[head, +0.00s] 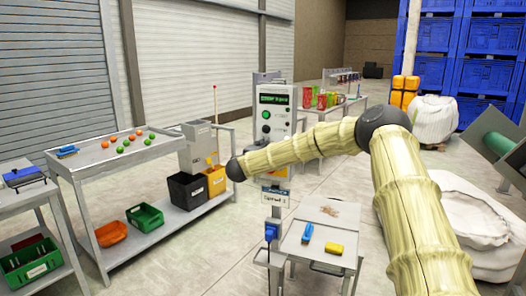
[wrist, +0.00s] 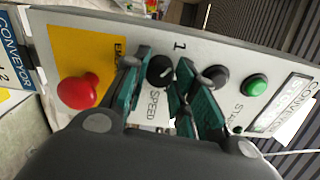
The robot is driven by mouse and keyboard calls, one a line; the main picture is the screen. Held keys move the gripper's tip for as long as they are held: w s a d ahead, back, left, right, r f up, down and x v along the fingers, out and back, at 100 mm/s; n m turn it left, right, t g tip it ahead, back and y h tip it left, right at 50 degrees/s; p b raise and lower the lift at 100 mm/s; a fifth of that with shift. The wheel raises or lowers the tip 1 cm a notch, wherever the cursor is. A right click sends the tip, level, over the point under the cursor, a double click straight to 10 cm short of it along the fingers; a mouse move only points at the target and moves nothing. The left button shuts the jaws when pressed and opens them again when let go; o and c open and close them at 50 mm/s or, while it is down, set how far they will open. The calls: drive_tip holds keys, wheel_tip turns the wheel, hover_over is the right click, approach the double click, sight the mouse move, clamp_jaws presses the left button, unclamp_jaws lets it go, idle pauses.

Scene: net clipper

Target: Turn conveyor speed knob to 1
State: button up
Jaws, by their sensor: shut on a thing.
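The control panel (wrist: 215,48) fills the wrist view, tilted in the picture. The black speed knob (wrist: 160,70) sits above the word SPEED, and a "1" is printed on the panel close by. My gripper (wrist: 162,82) has its green-padded fingers on either side of this knob, shut on it. The fingers cover part of the dial marks, and I cannot tell clearly where the knob points. In the head view the control post (head: 274,108) stands mid-picture. My arm crosses in front of its lower part, and the gripper and knob do not show there.
On the panel, a red emergency button (wrist: 78,92) on a yellow plate lies left of the fingers. A second black knob (wrist: 215,77) and a green button (wrist: 254,85) lie right. A small table (head: 318,245) with a blue and a yellow item stands in front of the post.

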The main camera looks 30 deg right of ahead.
drive_tip(key=shift+n, duration=0.6)
drive_tip(key=shift+f, duration=0.1)
drive_tip(key=o, duration=1)
drive_tip(key=shift+w+a, duration=0.1)
drive_tip(key=shift+o, duration=0.2)
drive_tip(key=v, duration=1.2)
